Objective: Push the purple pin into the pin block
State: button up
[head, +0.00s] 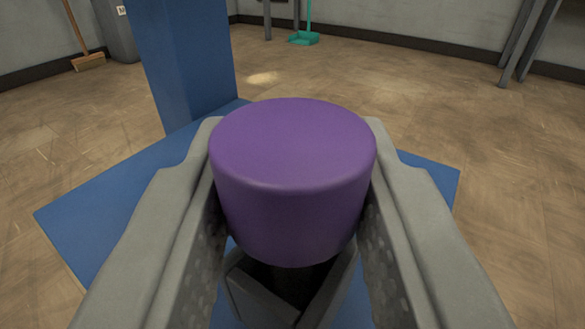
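The purple pin (292,180) fills the middle of the head view, its flat round top facing me. My gripper (294,150) has one grey finger on each side of it, both seeming to touch its sides, so it looks shut on the pin. The pin's lower end is hidden. I cannot make out a pin block for certain. A dark grey angular piece (262,296) shows below the pin, between the fingers, and I cannot tell what it is.
A blue plate (95,215) lies beneath the gripper, with a blue upright column (185,60) rising behind it to the left. Tan floor is open around it. A broom (88,62), a teal dustpan (304,38) and grey legs (520,45) stand far back.

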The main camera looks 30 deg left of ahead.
aim_at(292, 129)
notch_tip(292, 129, up, 10)
jog(key=shift+f, duration=0.15)
dwell(0.4)
dwell(0.3)
jog(key=shift+r, duration=2.6)
jog(key=shift+r, duration=0.15)
